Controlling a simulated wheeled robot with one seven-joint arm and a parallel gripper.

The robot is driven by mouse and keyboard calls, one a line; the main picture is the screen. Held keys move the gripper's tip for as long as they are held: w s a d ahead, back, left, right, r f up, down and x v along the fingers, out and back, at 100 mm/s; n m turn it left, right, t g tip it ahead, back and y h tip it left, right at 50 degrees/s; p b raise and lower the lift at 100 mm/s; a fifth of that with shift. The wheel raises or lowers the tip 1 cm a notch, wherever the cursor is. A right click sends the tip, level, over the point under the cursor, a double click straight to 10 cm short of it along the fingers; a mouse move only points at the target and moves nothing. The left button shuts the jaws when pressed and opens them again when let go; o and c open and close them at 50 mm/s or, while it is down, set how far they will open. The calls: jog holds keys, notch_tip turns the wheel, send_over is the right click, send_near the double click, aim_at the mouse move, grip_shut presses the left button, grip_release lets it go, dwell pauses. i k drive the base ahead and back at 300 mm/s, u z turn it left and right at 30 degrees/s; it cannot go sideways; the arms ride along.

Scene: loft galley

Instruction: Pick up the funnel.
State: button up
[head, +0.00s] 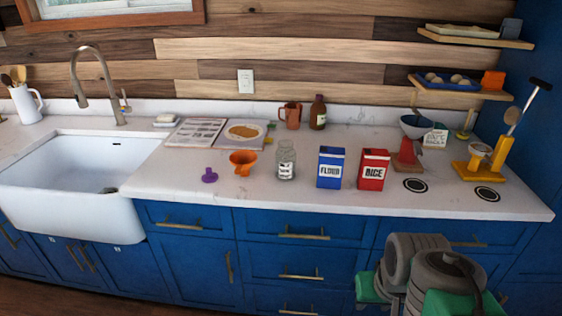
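The orange funnel (243,158) stands on the white counter near its front edge, wide mouth up and narrow end down. It is between a small purple object (209,175) on its left and a clear glass jar (286,163) with a label on its right. Nothing covers the funnel. Grey and green links of my arm show at the bottom right, in front of the blue drawers and well away from the funnel. I cannot make out my gripper's fingers in this view.
A blue flour box (330,168) and a red rice box (373,170) stand right of the jar. An open book (222,133) lies behind the funnel. A brown cup (291,114) and bottle (318,112) stand farther back. The white sink (70,190) is at left.

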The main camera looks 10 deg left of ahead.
aim_at(242, 160)
jog(key=u, duration=0.05)
jog(key=i, duration=1)
jog(key=u, duration=3.25)
